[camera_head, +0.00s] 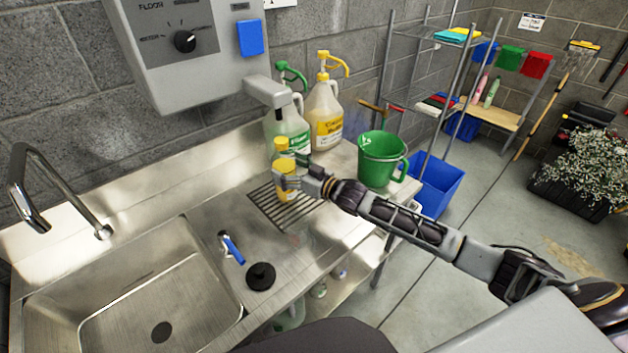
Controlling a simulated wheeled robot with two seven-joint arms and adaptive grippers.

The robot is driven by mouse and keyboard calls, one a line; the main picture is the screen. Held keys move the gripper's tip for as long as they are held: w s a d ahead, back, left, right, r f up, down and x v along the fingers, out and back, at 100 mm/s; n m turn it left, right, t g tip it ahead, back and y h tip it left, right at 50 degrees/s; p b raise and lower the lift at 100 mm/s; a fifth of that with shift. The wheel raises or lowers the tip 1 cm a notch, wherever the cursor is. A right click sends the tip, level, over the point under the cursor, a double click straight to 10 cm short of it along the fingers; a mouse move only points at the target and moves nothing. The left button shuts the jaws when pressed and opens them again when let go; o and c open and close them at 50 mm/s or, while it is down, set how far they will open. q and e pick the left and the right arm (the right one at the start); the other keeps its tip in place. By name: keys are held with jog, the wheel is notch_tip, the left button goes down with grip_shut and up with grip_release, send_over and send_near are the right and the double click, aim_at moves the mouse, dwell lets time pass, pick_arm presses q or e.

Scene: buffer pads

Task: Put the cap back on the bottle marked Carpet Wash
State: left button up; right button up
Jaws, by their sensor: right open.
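Two large jugs stand at the back of the steel counter. One has a yellow pump top and yellow label (325,125), the other a green pump top and green label (290,130). Their label text is too small to read surely. I cannot tell which container is Carpet Wash, or make out a loose cap. My left gripper is out of view.
A grey dispenser (200,50) overhangs the counter. A green bucket (380,160) stands right of the grate (265,205). A blue-handled tool (233,249) and a black stopper (261,276) lie beside the sink (150,290). A blue bin (437,185) is beyond.

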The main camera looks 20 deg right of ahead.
jog(key=v, duration=1)
dwell(0.7)
jog(key=shift+s+d, duration=0.1)
dwell(0.4)
